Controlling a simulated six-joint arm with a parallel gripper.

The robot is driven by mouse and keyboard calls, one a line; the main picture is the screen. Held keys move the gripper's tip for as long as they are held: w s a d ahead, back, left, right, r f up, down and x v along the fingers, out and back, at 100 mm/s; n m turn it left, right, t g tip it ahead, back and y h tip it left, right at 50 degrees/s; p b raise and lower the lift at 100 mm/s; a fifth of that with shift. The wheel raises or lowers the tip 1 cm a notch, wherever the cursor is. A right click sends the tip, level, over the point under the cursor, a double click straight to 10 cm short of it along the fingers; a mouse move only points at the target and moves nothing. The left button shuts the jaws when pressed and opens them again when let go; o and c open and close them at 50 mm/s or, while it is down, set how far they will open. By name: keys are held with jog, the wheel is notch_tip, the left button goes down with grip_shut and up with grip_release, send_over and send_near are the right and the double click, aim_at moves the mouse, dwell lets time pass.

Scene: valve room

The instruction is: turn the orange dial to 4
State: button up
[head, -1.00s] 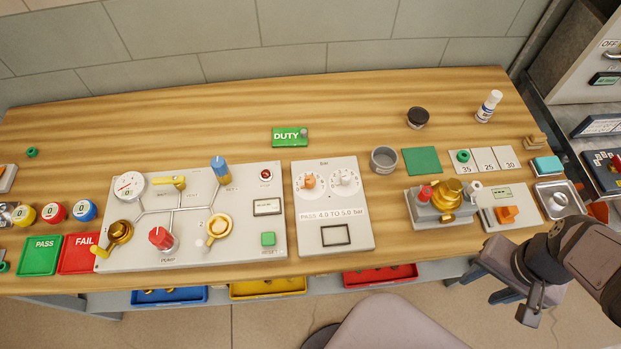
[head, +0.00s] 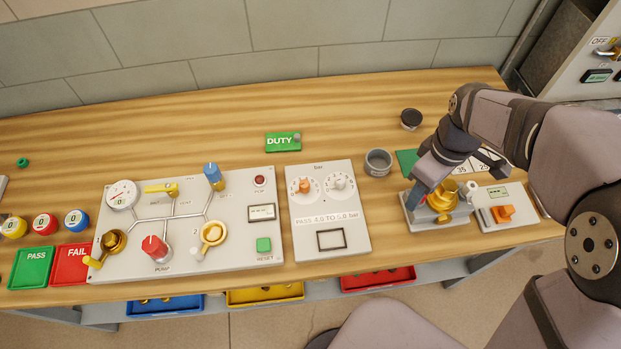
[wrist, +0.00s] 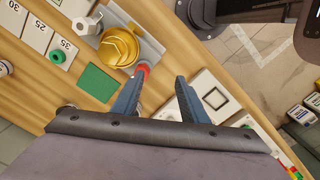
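The orange dial (head: 304,186) is the left of two small round dials on the white panel (head: 350,240) marked "PASS 4.0 TO 5.0 bar". The dial's number marks are too small to read. A white dial (head: 339,183) sits beside it. My gripper (head: 413,200) is well to the right of the panel, above the brass fitting's block, with blue fingers pointing down. In the wrist view my gripper (wrist: 160,82) has its fingers apart with nothing between them. The panel (wrist: 205,88) shows partly there, behind the right finger; the orange dial is hidden.
The brass fitting (head: 443,194) stands on a grey block just by my fingers; its red knob (wrist: 143,70) is near the left finger. A grey cup (head: 378,162) and a dark-lidded jar (head: 411,118) stand behind. A valve board (head: 130,258) lies left of the dial panel.

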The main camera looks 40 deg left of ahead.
jog(key=s+a+n, duration=0.1)
jog(key=a+n, duration=0.6)
jog(key=a, duration=0.5)
jog(key=n, duration=0.9)
send_over(304, 184)
jog(key=shift+f+b, duration=0.3)
jog(key=shift+f, duration=0.5)
jog(key=shift+f+p, duration=1.3)
jog(key=shift+f, duration=2.35)
jog(key=shift+c, duration=0.2)
grip_shut()
